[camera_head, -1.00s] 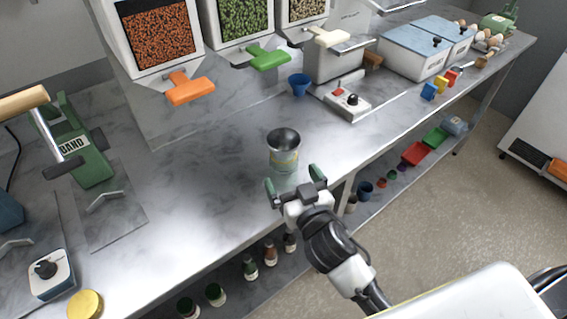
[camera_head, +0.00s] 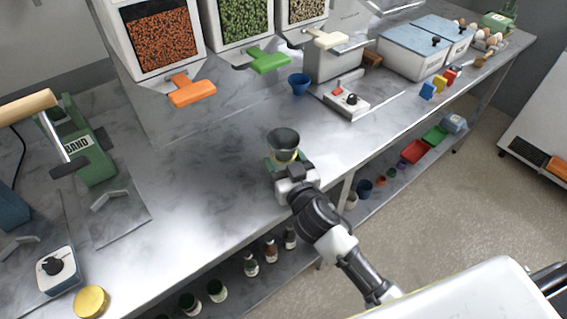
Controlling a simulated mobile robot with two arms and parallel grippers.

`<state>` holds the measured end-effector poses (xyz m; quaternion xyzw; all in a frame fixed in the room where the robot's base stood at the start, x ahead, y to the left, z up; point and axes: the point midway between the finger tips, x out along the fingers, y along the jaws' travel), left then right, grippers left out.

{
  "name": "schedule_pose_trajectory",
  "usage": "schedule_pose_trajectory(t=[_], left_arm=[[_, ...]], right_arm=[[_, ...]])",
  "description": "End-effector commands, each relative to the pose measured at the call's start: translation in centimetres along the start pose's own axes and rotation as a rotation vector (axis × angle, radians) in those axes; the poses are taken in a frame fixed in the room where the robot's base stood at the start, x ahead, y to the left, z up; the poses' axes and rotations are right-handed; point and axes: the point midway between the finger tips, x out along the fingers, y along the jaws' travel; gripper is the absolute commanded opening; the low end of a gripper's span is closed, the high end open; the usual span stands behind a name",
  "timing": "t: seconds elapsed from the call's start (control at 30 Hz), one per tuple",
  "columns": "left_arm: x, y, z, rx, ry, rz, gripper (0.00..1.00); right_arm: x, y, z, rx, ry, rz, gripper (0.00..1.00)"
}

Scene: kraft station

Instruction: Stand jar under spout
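The clear glass jar (camera_head: 284,139) stands upright near the front edge of the counter, with a dark open mouth and a pale yellowish band. My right gripper (camera_head: 287,162) is at the jar from the front, its green fingers on either side of the jar's lower part. Whether the fingers press on the glass is hidden by the gripper body. Behind stand three dispensers, with an orange spout handle (camera_head: 192,91), a green one (camera_head: 268,60) and a cream one (camera_head: 327,39). No jar is under any of them. My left gripper is out of view.
A blue cup (camera_head: 299,83) stands behind the jar, beside a white switch box (camera_head: 346,99). A green press (camera_head: 88,150) and a yellow lid (camera_head: 91,302) are at left. The counter (camera_head: 195,190) between press and jar is clear.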

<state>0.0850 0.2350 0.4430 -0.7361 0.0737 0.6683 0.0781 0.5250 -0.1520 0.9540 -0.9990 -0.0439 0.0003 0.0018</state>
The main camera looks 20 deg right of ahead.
Motion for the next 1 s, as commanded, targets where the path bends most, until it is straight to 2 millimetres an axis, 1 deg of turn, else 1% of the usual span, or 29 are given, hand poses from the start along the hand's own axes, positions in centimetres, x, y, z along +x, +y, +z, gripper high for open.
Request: schedule_pose_trajectory(t=[0.03,0.13,0.17,0.43,0.6,0.77,1.0], left_arm=[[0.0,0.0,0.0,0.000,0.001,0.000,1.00],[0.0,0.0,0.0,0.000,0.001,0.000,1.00],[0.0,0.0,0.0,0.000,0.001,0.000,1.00],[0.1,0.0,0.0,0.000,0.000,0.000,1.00],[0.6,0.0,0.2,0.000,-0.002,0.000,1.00],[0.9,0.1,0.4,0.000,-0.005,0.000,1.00],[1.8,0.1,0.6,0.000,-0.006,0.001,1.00]], right_arm=[[0.0,0.0,0.0,0.000,0.000,0.000,0.58],[0.0,0.0,0.0,0.000,0.000,0.000,0.42],[0.0,0.0,-0.1,0.000,0.002,0.000,0.40],[0.0,0.0,-0.1,0.001,0.002,0.000,0.40],[0.0,0.0,-0.2,0.002,0.004,-0.001,0.40],[-1.9,0.0,-0.1,0.003,0.000,-0.001,0.40],[-6.1,0.0,0.1,0.002,-0.001,0.000,0.40]])
